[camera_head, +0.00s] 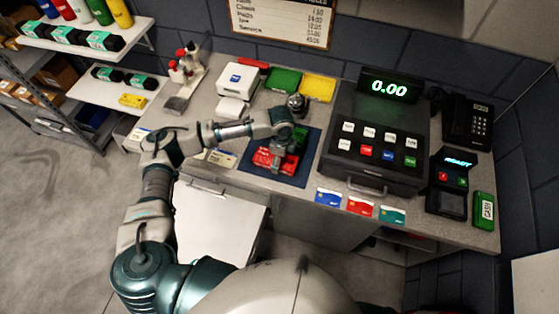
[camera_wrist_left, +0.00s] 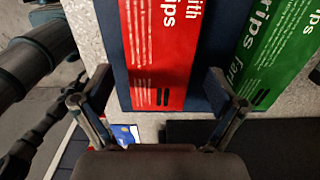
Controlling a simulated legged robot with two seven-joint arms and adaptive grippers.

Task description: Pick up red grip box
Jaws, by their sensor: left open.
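The red grip box (camera_head: 264,159) lies on the dark blue mat (camera_head: 261,177) on the counter, partly hidden under my left gripper (camera_head: 283,145). In the left wrist view the red box (camera_wrist_left: 158,45) shows white lettering and fills the middle. My left gripper (camera_wrist_left: 160,85) is open there, with one finger on each side of the red box's near end. I cannot tell whether the fingers touch it. A green grip box (camera_wrist_left: 275,55) lies to the right of the red one, close to the right finger. My right gripper is not in view.
A cash register (camera_head: 376,130) stands right of the mat. Several cards (camera_head: 360,205) lie at the counter's front edge. A white box (camera_head: 243,80), a green pack (camera_head: 284,80) and a bell (camera_head: 297,103) sit behind the mat.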

